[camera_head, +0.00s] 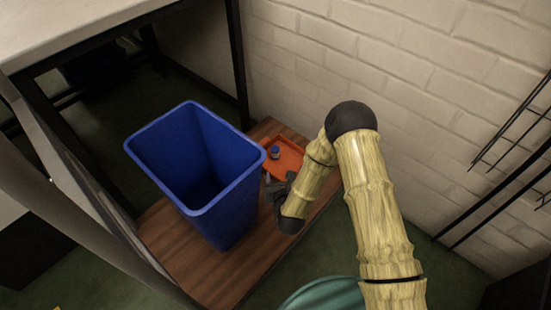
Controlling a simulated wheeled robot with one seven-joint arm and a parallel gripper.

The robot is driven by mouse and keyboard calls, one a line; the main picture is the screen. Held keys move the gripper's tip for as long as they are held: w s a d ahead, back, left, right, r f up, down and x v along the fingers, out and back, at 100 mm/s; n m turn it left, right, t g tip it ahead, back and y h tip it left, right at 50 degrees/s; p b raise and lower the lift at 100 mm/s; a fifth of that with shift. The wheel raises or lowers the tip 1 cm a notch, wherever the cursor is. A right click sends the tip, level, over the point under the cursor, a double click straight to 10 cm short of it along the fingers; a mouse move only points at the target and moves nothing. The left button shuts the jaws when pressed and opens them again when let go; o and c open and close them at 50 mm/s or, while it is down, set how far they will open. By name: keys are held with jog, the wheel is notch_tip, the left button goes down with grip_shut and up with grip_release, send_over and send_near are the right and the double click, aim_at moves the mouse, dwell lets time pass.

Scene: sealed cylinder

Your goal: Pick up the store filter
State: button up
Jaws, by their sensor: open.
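A small cylinder with a blue top (275,153), probably the filter, stands upright in a shallow orange tray (291,160). The tray lies on a brown wooden surface by the wall. My gripper (269,181) is dark and sits just below the tray in the picture, close to the right side of the blue bin. It is open and appears apart from the cylinder. Its fingertips are small and partly hidden, so the exact gap to the tray cannot be told.
A tall, open blue bin (195,170) stands on the wooden surface (168,240), left of my gripper. A white brick wall (420,70) is behind and to the right. A black wire rack (510,130) is at right. A pale tabletop (70,25) is at upper left.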

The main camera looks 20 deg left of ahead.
jog(key=shift+w, duration=0.1)
jog(key=b, duration=0.7)
send_near(276, 152)
jog(key=x, duration=0.4)
jog(key=shift+a, duration=0.35)
jog(key=shift+w+a+r, duration=0.1)
jog(key=shift+r, duration=0.05)
jog(key=shift+w+a+f+b, duration=0.1)
jog(key=shift+w+f+b, duration=0.3)
jog(key=shift+f, duration=0.05)
jog(key=b+x, duration=0.3)
jog(key=shift+w+f, duration=0.2)
jog(key=shift+w, duration=0.4)
